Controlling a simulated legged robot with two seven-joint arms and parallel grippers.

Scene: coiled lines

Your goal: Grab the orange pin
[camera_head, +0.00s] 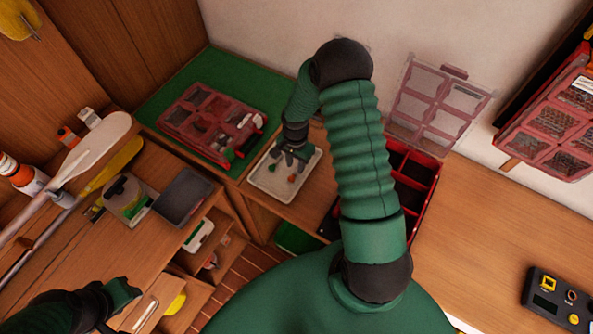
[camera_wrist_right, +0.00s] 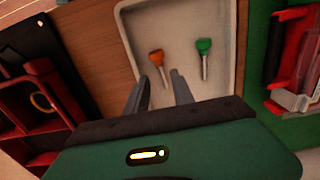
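The orange pin (camera_wrist_right: 157,60) lies in a pale shallow tray (camera_wrist_right: 225,85), its thin metal shank pointing toward my right gripper (camera_wrist_right: 160,80). The right gripper's two grey fingers are apart, with nothing held between them. In the picture the shank's end shows between the fingertips; I cannot tell the height gap. A green pin (camera_wrist_right: 204,56) lies to the right of the orange one. In the head view my right gripper (camera_head: 292,157) hangs over the tray (camera_head: 262,190). My left gripper (camera_head: 118,305) is at the lower left, its fingers unclear.
A closed red compartment case (camera_head: 212,122) sits on the green mat (camera_head: 165,82) beside the tray. An open red box (camera_head: 412,190) with a raised clear lid (camera_head: 440,105) stands to the right, behind my right arm. The wooden top at right is mostly clear.

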